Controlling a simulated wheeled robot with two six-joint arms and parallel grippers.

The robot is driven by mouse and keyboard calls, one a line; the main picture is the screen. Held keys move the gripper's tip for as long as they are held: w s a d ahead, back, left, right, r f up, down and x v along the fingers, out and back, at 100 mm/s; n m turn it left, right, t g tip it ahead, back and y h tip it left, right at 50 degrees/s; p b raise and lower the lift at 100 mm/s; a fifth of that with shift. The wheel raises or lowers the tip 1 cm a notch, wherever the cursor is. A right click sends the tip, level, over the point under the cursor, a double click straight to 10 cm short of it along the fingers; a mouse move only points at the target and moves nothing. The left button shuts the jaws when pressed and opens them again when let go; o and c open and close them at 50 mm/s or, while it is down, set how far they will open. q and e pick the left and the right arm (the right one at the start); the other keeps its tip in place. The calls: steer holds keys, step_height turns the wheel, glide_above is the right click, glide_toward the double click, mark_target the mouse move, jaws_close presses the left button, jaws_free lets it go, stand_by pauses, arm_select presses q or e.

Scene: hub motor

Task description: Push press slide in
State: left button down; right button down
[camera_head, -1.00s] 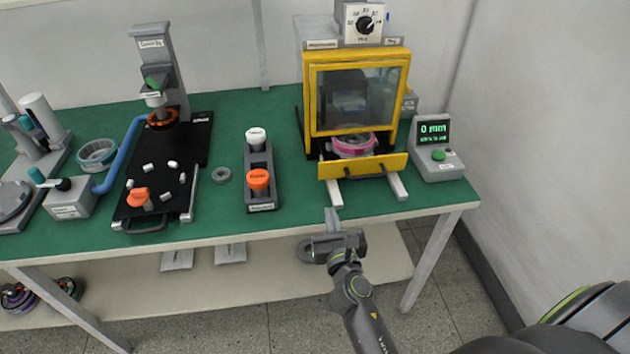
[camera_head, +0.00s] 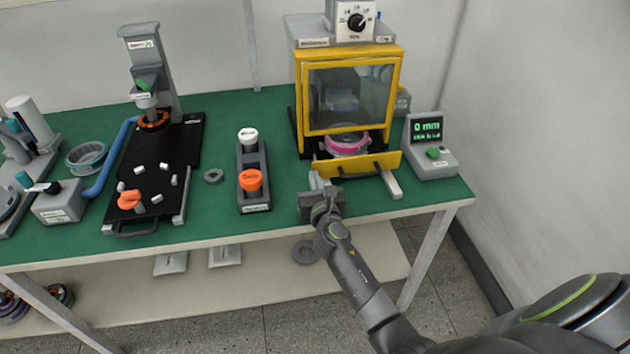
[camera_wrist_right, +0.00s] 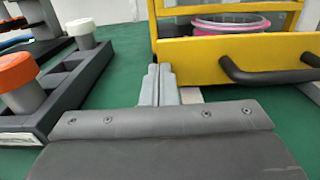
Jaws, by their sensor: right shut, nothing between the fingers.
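The press (camera_head: 300,90) is a yellow-framed box with a clear window. Its slide stands out at the front, with a yellow front panel (camera_head: 386,161), a black handle (camera_head: 357,172) and a white rail (camera_head: 391,185) below. A pink-rimmed round part (camera_head: 348,144) sits on the slide behind the panel. My right gripper (camera_head: 316,181) is shut and empty at the panel's left end. In the right wrist view its fingertips (camera_wrist_right: 158,84) point at the panel's lower left corner (camera_wrist_right: 175,52); I cannot tell if they touch. The handle (camera_wrist_right: 268,74) lies to their right. My left gripper is out of view.
A grey holder (camera_head: 255,208) with white and orange knobs stands left of my right gripper. A display box (camera_head: 431,160) reading 0 mm stands right of the press. A black plate (camera_head: 190,150) with small white pieces lies further left. Green table surface shows between them.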

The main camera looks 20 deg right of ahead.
steer(key=shift+w, duration=0.1)
steer(key=b+x, duration=0.2)
steer(key=x, duration=0.6)
steer(key=shift+a+f+b, duration=0.1)
steer(key=shift+b, duration=0.3)
steer(key=shift+w, duration=0.25)
